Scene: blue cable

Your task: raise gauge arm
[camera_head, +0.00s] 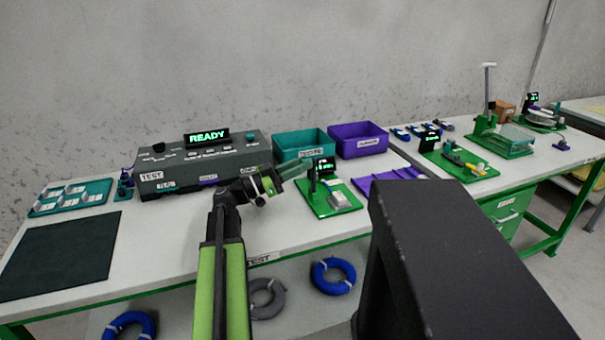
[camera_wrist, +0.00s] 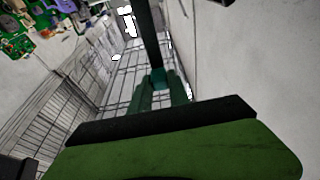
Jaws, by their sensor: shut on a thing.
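The gauge (camera_head: 322,166) stands on a green base plate (camera_head: 312,204) on the table, with a small dark display showing green characters. My gripper (camera_head: 298,167) reaches from the left, its teal fingers at the left side of the gauge's head. In the wrist view, my gripper (camera_wrist: 159,92) has its teal fingers close together around the end of a dark bar (camera_wrist: 147,38), which seems to be the gauge arm. A teal piece sits at the bar's end between the fingers. The exact contact is too small to see in the head view.
A grey tester (camera_head: 205,165) reading READY stands behind my arm. A teal bin (camera_head: 303,142) and a purple bin (camera_head: 358,139) are behind the gauge, and a purple tray (camera_head: 396,177) is to its right. A dark mat (camera_head: 60,255) lies clear at left.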

